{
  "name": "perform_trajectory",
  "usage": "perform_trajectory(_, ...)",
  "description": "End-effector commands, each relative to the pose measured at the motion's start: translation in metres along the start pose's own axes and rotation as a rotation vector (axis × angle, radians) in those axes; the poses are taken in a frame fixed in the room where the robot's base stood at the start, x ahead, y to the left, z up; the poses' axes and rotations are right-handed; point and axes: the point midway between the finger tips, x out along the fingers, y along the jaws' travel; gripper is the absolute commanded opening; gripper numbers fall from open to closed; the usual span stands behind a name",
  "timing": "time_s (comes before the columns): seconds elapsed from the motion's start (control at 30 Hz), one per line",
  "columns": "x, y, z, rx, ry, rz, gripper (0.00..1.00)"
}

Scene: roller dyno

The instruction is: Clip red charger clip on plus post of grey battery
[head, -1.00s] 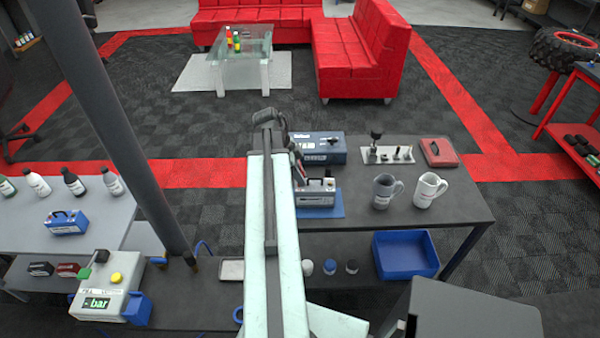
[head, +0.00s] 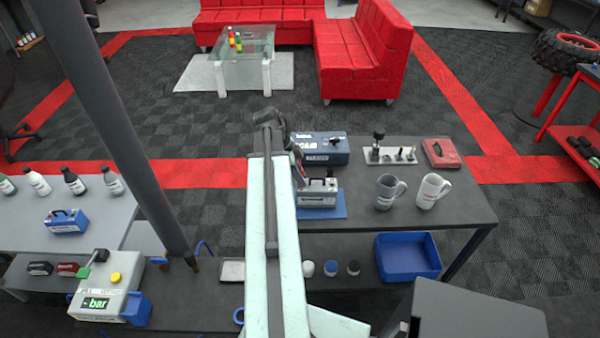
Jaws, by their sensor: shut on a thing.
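The grey battery (head: 318,198) stands on a blue mat (head: 341,211) on the dark bench, just right of my arm. It has a dark handle on top; its posts are too small to tell apart. My gripper (head: 300,179) is at the battery's upper left end, partly hidden by my own arm. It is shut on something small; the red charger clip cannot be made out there. Whether the clip touches a post cannot be told. A blue box (head: 322,149), perhaps the charger, stands behind the battery.
Two mugs, one grey (head: 385,193) and one white (head: 428,191), stand right of the battery. Behind them are a metal plate with fittings (head: 390,156) and a red case (head: 442,153). A blue bin (head: 407,257) sits on the lower shelf.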

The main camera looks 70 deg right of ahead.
Motion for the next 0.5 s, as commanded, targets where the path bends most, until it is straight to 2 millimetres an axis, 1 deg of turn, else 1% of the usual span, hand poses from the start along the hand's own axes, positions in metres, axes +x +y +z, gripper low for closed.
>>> perform_trajectory(0.3,0.0013,0.0053,-0.0029,0.004,-0.005,-0.006,0.0)
perform_trajectory(0.33,0.0015,0.0056,-0.0031,0.004,-0.005,-0.006,0.23)
perform_trajectory(0.37,0.0016,0.0059,-0.0032,0.004,-0.005,-0.006,0.32)
perform_trajectory(0.4,0.0018,0.0061,-0.0034,0.004,-0.005,-0.006,0.43)
perform_trajectory(0.43,0.0019,0.0063,-0.0035,0.004,-0.005,-0.007,0.46)
perform_trajectory(0.5,0.0021,0.0069,-0.004,0.005,-0.006,-0.007,0.46)
